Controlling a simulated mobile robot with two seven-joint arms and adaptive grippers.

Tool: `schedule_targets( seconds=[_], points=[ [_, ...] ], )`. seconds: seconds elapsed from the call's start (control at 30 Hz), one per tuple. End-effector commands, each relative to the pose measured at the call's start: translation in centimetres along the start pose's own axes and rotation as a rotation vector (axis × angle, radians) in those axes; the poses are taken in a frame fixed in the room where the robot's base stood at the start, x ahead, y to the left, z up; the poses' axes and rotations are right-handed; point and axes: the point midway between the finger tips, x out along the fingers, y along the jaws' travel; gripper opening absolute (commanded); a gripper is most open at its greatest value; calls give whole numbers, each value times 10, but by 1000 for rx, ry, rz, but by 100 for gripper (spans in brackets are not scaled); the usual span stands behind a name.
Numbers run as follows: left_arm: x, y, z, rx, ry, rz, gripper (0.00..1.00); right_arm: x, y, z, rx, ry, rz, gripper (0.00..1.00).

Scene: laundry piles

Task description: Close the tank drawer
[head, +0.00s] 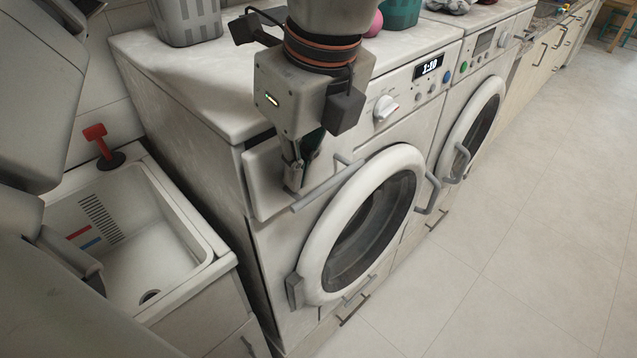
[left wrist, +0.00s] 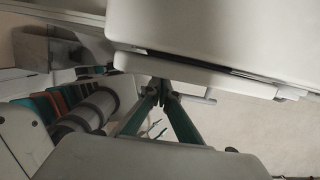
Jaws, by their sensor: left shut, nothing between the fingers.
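The tank drawer (head: 265,185) is the pale panel at the upper left of the near washing machine's front (head: 285,235), with a grey bar handle (head: 325,190). Its front stands slightly proud of the machine. In the left wrist view the drawer front (left wrist: 190,79) shows a narrow dark gap behind part of it. My left gripper (head: 294,178) points down in front of the drawer, beside the handle. Its fingers are shut and empty. In the left wrist view the fingertips (left wrist: 162,92) meet close to the drawer front; I cannot tell whether they touch it. My right gripper is not in view.
A round door (head: 312,262) sits below the drawer, with a second washing machine (head: 475,85) to the right. A sink (head: 205,235) with a red-handled plunger (head: 97,135) stands left. Baskets (head: 188,20) rest on top. The floor (head: 520,260) at right is clear.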

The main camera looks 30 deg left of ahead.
Motion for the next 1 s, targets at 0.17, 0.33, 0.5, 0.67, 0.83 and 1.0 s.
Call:
schedule_targets(
  seconds=[0.17, 0.33, 0.5, 0.67, 0.83, 1.0],
  points=[
    [4, 0, 18, -3, 0, 0, 0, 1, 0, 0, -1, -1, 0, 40],
    [6, 0, 25, -2, -1, 0, 0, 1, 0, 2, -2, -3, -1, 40],
    [6, 0, 27, -3, -1, -1, 0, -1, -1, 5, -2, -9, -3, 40],
    [6, 0, 28, -6, -2, -1, 0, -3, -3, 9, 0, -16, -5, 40],
    [6, -1, 28, -7, -3, -2, 0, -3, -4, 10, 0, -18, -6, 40],
    [5, -3, 25, -4, -3, -3, 0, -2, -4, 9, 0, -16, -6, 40]
  ],
)
